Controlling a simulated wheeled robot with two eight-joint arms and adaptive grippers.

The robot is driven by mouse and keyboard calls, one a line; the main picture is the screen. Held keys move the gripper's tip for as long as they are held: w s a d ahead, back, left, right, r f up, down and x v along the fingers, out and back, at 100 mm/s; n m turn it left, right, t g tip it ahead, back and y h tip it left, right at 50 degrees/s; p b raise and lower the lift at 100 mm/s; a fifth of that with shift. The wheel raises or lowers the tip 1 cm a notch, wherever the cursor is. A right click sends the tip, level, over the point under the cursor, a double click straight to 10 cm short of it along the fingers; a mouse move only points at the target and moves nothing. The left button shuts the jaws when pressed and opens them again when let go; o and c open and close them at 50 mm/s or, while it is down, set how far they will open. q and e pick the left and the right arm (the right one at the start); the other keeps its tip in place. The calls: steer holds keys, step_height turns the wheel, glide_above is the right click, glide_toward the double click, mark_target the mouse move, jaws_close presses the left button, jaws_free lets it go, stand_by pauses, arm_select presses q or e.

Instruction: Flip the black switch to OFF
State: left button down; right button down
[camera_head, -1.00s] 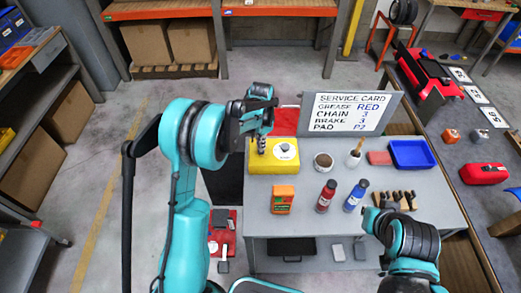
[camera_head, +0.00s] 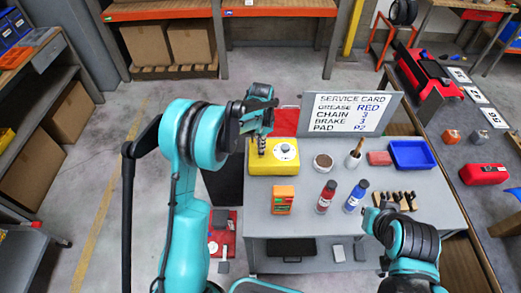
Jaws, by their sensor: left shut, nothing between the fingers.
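A yellow box (camera_head: 276,164) with a round white dial plate (camera_head: 286,152) on its top sits at the left end of the grey workbench. A small dark knob shows on the plate, too small to read its setting; I cannot tell if it is the black switch. My left gripper (camera_head: 262,150) points down at the left part of the box top, left of the dial. Its fingers are shut and empty. I cannot tell whether the tips touch the box. My right arm (camera_head: 405,240) is at the lower right, and its gripper's fingers are not clearly seen.
A service card sign (camera_head: 350,114) stands behind the box. On the bench (camera_head: 300,222) are an orange box (camera_head: 283,199), a red bottle (camera_head: 326,196), a blue bottle (camera_head: 356,196), a round tub (camera_head: 323,161), a brush (camera_head: 355,153) and a blue tray (camera_head: 412,155).

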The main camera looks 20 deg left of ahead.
arm_select(q)
steer(key=shift+f+b, duration=0.85)
steer(key=shift+f, duration=0.2)
stand_by(0.5)
steer(key=shift+r+p, duration=0.55)
steer(key=shift+r, duration=0.25)
steer(key=shift+r+p, duration=1.5)
steer(key=shift+r, duration=1.25)
